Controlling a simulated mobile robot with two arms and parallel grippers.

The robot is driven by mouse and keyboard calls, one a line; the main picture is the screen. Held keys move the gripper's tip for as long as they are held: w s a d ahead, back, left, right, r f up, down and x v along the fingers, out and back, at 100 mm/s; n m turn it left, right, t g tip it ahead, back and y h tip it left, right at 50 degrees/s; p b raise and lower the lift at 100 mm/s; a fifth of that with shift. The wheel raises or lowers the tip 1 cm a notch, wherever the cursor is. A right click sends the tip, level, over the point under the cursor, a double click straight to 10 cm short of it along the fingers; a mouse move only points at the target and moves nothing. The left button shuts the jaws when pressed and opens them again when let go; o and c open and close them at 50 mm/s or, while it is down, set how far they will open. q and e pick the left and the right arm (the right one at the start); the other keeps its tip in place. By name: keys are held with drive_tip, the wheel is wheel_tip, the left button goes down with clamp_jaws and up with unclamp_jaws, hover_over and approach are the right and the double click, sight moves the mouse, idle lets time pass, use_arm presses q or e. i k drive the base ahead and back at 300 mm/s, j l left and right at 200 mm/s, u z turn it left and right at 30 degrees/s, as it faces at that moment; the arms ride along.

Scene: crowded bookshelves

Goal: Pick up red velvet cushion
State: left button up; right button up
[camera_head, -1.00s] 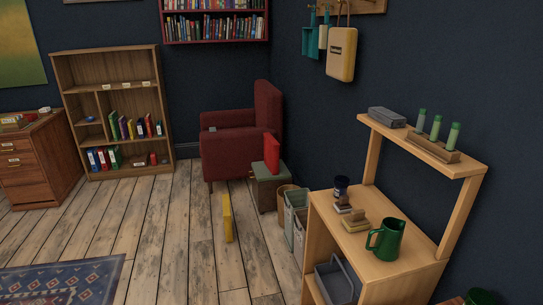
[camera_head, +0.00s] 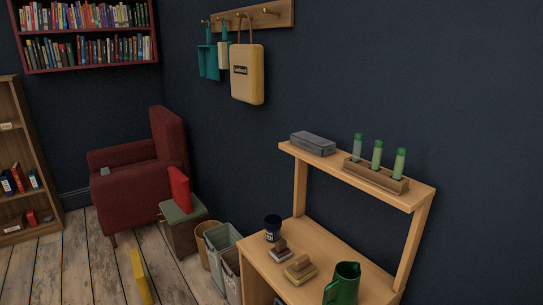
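A bright red flat object (camera_head: 180,189) stands upright, slightly tilted, on a small cabinet with a grey-green top (camera_head: 183,212), beside the armchair. I cannot tell whether it is the red velvet cushion or a binder. The dark red armchair (camera_head: 137,190) stands in the corner with a small grey item (camera_head: 105,171) on its arm. No other red cushion is plain to see; the armchair's seat is partly hidden by its near side. Neither of my grippers is in view.
A wooden workbench (camera_head: 340,262) with a green jug (camera_head: 343,284) and raised shelf fills the right. Bins (camera_head: 223,240) stand between it and the cabinet. A yellow upright object (camera_head: 140,277) stands on the wooden floor. A bookcase (camera_head: 20,150) is at left.

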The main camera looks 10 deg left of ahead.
sight(180, 186)
drive_tip(key=i+j, duration=0.25)
drive_tip(key=i+j+z, duration=0.15)
drive_tip(key=i+j, duration=0.4)
drive_tip(key=j, duration=0.25)
drive_tip(key=i+j+z, duration=0.15)
drive_tip(key=i+j, duration=0.3)
drive_tip(key=j, duration=0.3)
drive_tip(key=i+j+z, duration=0.15)
drive_tip(key=j, duration=0.25)
drive_tip(key=i, duration=0.1)
